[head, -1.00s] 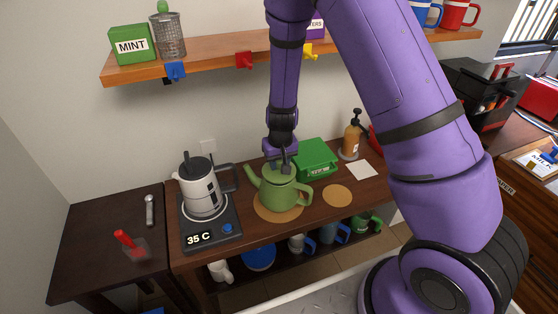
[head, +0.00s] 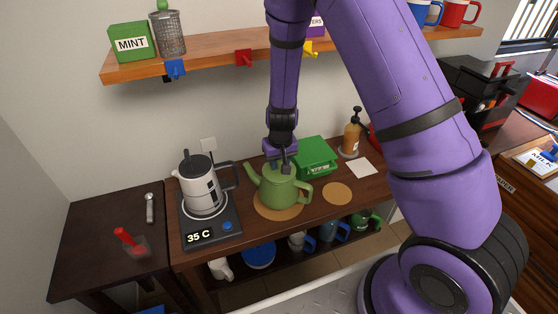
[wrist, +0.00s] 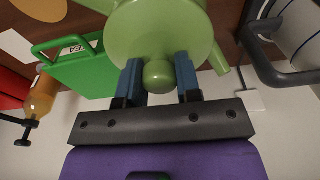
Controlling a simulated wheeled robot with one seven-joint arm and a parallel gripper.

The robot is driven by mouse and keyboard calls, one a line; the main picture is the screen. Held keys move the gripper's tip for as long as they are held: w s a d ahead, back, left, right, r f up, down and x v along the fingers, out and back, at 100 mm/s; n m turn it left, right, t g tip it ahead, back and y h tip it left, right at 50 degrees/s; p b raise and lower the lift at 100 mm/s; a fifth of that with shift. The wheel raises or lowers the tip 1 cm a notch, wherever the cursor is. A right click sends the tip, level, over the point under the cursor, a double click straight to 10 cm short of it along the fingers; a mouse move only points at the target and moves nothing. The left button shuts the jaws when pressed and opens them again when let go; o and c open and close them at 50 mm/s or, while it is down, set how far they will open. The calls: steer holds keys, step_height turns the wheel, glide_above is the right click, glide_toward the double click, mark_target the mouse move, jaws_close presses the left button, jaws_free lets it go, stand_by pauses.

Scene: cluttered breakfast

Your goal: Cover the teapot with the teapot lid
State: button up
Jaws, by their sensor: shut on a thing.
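The green teapot (head: 278,196) stands upright on a round cork mat (head: 262,212) on the dark counter. Its spout points left and its handle is at the right. My gripper (head: 286,168) points down right above the teapot's top. In the wrist view my gripper (wrist: 158,82) has its two blue fingers on either side of the round knob of the green teapot lid (wrist: 160,35), shut on it. The lid is over the teapot's opening in the head view. Whether it is fully seated cannot be told, since the rim is hidden.
A green box (head: 316,152) is close behind at the right. A second cork mat (head: 337,194) lies bare at the right. A soap bottle (head: 353,135) stands farther back.

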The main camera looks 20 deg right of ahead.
steer(key=shift+f, duration=0.35)
steer(key=o, duration=1)
steer(key=shift+r, duration=0.1)
steer(key=shift+r, duration=2.9)
